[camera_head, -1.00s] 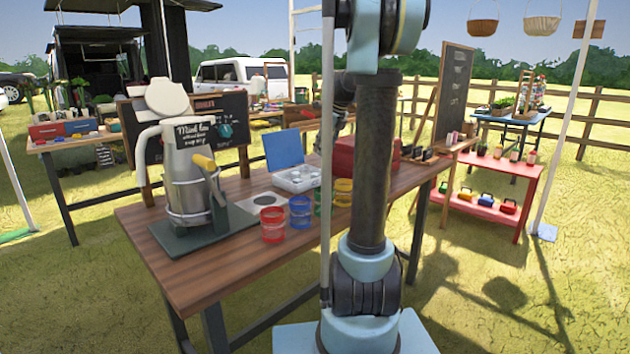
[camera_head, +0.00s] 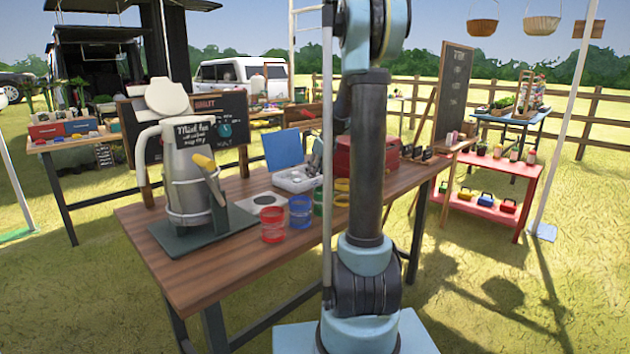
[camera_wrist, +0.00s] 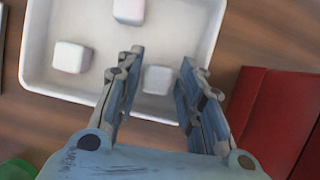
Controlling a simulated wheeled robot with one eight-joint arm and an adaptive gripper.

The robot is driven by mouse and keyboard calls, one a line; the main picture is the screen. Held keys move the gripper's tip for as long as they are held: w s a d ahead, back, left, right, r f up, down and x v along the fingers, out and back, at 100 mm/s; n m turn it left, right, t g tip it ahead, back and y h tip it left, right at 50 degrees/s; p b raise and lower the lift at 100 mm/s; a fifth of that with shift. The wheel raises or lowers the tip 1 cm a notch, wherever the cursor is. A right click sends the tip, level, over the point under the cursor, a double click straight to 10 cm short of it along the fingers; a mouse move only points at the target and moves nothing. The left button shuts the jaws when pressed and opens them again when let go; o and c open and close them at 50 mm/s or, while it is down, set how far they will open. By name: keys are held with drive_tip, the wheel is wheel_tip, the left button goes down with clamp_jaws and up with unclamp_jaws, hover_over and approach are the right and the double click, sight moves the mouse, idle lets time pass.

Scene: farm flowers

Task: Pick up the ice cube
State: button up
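A white tray (camera_wrist: 45,84) on the wooden table holds three white ice cubes. One ice cube (camera_wrist: 158,80) lies between the two fingers of my gripper (camera_wrist: 161,60), which is open; whether the fingers touch it I cannot tell. A second ice cube (camera_wrist: 72,57) lies to the left, outside the fingers. A third ice cube (camera_wrist: 129,10) is at the top edge of the wrist view. In the head view the tray (camera_head: 296,185) is small beside a blue panel (camera_head: 283,149), and my gripper (camera_head: 316,162) is over its right side, partly hidden by my arm.
A red box (camera_wrist: 275,115) stands right of the tray. Red (camera_head: 272,226), blue (camera_head: 300,212) and green (camera_head: 318,201) cups stand in front of it. A large metal jug-like machine (camera_head: 188,165) stands left on the table (camera_head: 165,262). A chalkboard (camera_head: 456,92) is behind.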

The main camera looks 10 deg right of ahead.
drive_tip(key=shift+f, duration=0.1)
drive_tip(key=c, duration=0.6)
wheel_tip(320, 180, up, 10)
idle(0.6)
